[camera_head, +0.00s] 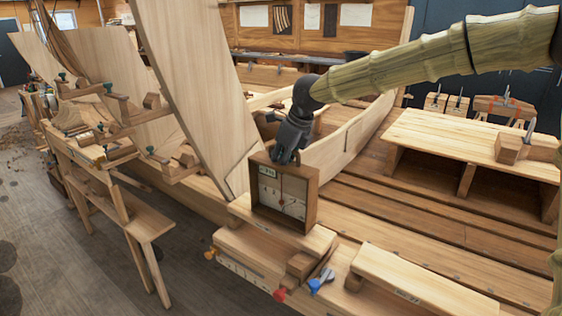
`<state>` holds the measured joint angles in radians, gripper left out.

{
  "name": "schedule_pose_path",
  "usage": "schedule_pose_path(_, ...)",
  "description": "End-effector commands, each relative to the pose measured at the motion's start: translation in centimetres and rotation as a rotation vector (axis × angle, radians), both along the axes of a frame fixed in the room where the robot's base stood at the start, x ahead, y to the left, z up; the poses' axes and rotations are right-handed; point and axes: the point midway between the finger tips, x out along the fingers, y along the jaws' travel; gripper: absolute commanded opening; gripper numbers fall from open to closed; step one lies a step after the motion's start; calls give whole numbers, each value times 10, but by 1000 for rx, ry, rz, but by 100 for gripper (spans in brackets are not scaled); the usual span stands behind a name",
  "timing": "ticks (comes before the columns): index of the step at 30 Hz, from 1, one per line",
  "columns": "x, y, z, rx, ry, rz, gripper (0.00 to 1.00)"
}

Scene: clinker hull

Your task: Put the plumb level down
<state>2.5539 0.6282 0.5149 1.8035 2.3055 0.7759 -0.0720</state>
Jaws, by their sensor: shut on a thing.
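The plumb level (284,192) is a wooden box frame with a pale dial face and a thin red line down its middle. My gripper (289,150) comes down from above and is shut on the top of the plumb level. The plumb level is upright, over a pale wooden block (262,245) at the near edge of the hull. Whether its bottom touches that block or hangs just above it, I cannot tell. My gripper's fingertips are partly hidden at the frame's top edge.
A tall curved plank (185,80) rises just left of the plumb level. Red and blue clamp handles (318,281) stick out below it. Another pale block (420,285) lies at the lower right. A bench (450,138) with a small block stands at right. A workbench (110,190) stands left.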

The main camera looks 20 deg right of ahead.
Motion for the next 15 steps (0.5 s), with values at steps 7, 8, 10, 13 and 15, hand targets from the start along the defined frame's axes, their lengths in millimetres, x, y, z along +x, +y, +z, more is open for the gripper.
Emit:
schedule_pose_path(7,0,0,-2,0,0,0,29)
schedule_pose_path(8,0,0,-2,0,0,0,30)
schedule_pose_path(10,0,0,-2,0,0,0,30)
schedule_pose_path(13,0,0,-2,0,0,0,30)
schedule_pose_path(15,0,0,-2,0,0,0,30)
